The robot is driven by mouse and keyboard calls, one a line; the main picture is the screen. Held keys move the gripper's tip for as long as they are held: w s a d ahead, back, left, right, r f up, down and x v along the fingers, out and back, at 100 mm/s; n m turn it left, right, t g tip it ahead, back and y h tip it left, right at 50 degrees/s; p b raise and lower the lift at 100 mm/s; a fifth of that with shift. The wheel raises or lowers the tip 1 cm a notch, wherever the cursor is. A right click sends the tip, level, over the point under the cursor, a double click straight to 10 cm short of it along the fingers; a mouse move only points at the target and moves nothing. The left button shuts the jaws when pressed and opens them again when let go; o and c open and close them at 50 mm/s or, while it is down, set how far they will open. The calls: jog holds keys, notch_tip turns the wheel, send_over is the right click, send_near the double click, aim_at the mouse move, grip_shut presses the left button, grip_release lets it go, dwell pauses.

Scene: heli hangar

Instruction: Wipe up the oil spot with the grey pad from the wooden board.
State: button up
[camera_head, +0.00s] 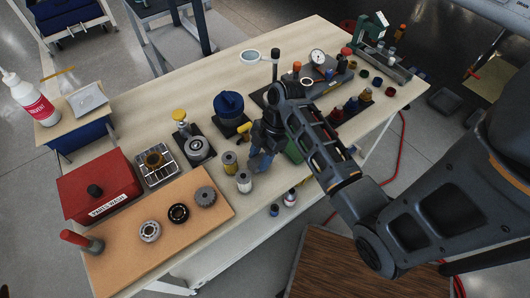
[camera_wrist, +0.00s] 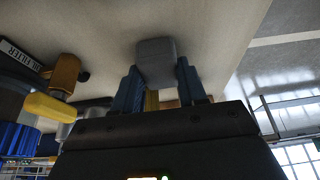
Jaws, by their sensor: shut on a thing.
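My gripper (camera_head: 258,161) is low over the middle of the workbench, its blue fingers pointing down. In the wrist view, the gripper (camera_wrist: 158,88) is shut on a grey block with rounded edges, which looks like the grey pad (camera_wrist: 156,62). The pad is close to the pale bench top; I cannot tell if it touches. In the head view the fingers and arm mostly hide it. The wooden board (camera_head: 142,262) lies at the bench's front left, bearing several round metal parts. I cannot make out the oil spot in either view.
A brass can (camera_head: 229,163) and a silver can (camera_head: 243,181) stand just left of my gripper. A blue-lidded pot (camera_head: 229,105) stands behind it. A red parts-wash box (camera_head: 98,187) is at left. Small bottles and a gauge crowd the right side.

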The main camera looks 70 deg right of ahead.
jog(key=shift+w+a, duration=0.45)
jog(key=shift+a, duration=0.25)
jog(key=shift+r, duration=0.1)
jog(key=shift+r, duration=3)
notch_tip(320, 180, up, 3)
